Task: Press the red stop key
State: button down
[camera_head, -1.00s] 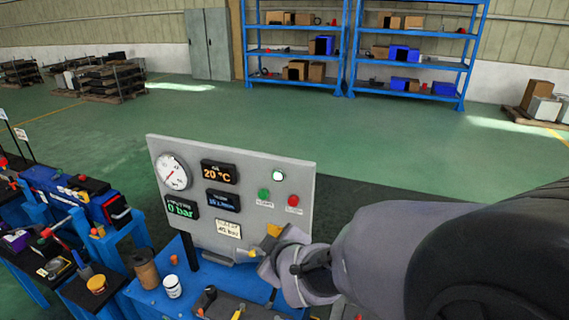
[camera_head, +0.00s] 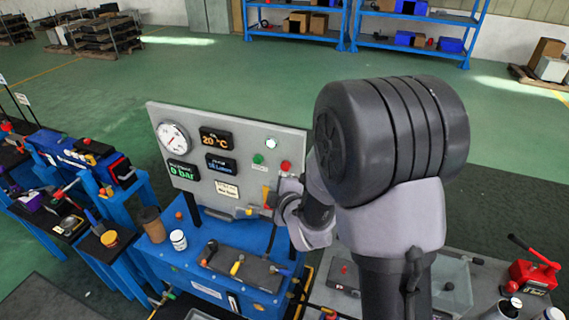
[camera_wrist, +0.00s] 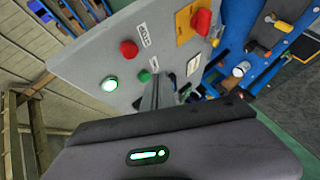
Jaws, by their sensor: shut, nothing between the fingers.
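The red stop key (camera_head: 286,166) is a small round red button at the right of the upright grey panel (camera_head: 200,135). In the wrist view the red key (camera_wrist: 129,49) shows unobstructed beside a white label. The green key (camera_head: 258,159) sits to its left. My gripper (camera_wrist: 157,82) is shut and empty, its fingers pointing at the panel close to the green key in the wrist view. I cannot tell the gap to the panel. In the head view my arm hides the fingertips, just right of and below the red key.
A lit round lamp (camera_head: 271,143) is above the keys. A larger red mushroom button (camera_wrist: 202,22) sits on a yellow plate lower on the panel. A gauge (camera_head: 173,137) and displays fill the left. A blue bench (camera_head: 185,260) with tools and cans lies below.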

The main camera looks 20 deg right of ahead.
aim_at(286, 166)
jog(key=shift+w+d, duration=0.7)
jog(key=shift+w, duration=0.25)
jog(key=shift+w+d, duration=0.7)
jog(key=shift+w, duration=0.25)
jog(key=shift+w, duration=0.1)
dwell(0.5)
jog(key=shift+w+d+b, duration=0.25)
jog(key=shift+b, duration=0.05)
jog(key=shift+w+d, duration=0.3)
jog(key=shift+w, duration=0.1)
dwell(0.7)
jog(key=shift+b, duration=0.3)
jog(key=shift+s+a+b, duration=0.55)
jog(key=shift+s+b, duration=0.1)
jog(key=shift+s, duration=0.1)
